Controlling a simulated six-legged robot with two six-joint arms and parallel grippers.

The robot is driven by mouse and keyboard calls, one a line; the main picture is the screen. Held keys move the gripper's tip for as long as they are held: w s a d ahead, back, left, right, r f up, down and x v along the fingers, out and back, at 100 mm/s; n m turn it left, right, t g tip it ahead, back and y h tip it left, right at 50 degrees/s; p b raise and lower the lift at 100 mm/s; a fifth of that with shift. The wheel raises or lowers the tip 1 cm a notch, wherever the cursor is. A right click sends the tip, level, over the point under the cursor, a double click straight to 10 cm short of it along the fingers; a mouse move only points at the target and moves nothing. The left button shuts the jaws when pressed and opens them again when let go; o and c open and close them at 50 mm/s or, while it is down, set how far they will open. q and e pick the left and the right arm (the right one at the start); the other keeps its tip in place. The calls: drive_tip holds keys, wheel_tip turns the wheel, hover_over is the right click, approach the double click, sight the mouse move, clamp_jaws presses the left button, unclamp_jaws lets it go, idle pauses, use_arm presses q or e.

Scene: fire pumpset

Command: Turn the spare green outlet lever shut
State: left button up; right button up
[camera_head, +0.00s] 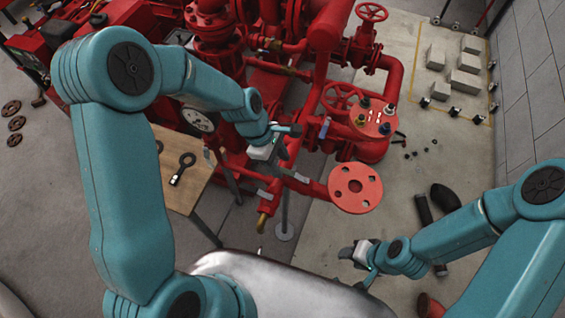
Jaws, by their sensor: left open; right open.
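My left gripper (284,145) is open among the red pipes of the pumpset, over the outlet pipework at the middle of the head view. No lever shows plainly between its fingers. I cannot make out a clearly green outlet lever; the gripper and forearm cover part of that area. Below the gripper, a red outlet pipe ends in a brass-coloured tip (264,219), with a small grey lever (268,195) near it. A blue-grey lever (324,128) stands to the gripper's right. My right gripper (359,260) is open and low at the right, apart from the pipework.
A wooden table (198,196) with a dark ring-ended tool (183,168) stands left of the outlet. A red flange (355,187) and a red handwheel (342,97) lie to the right. Black pipe pieces (424,208) lie on the floor. Pale blocks (464,81) stand by the wall.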

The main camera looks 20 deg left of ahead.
sight(293, 175)
use_arm(q)
drive_tip(key=f, duration=0.2)
drive_tip(key=shift+w+d+f, duration=0.3)
drive_tip(key=shift+w+f, duration=0.1)
drive_tip(key=shift+s+d+r, duration=0.15)
drive_tip(key=shift+s, duration=0.15)
drive_tip(key=shift+w, duration=0.25)
clamp_jaws()
drive_tip(key=shift+s, duration=0.1)
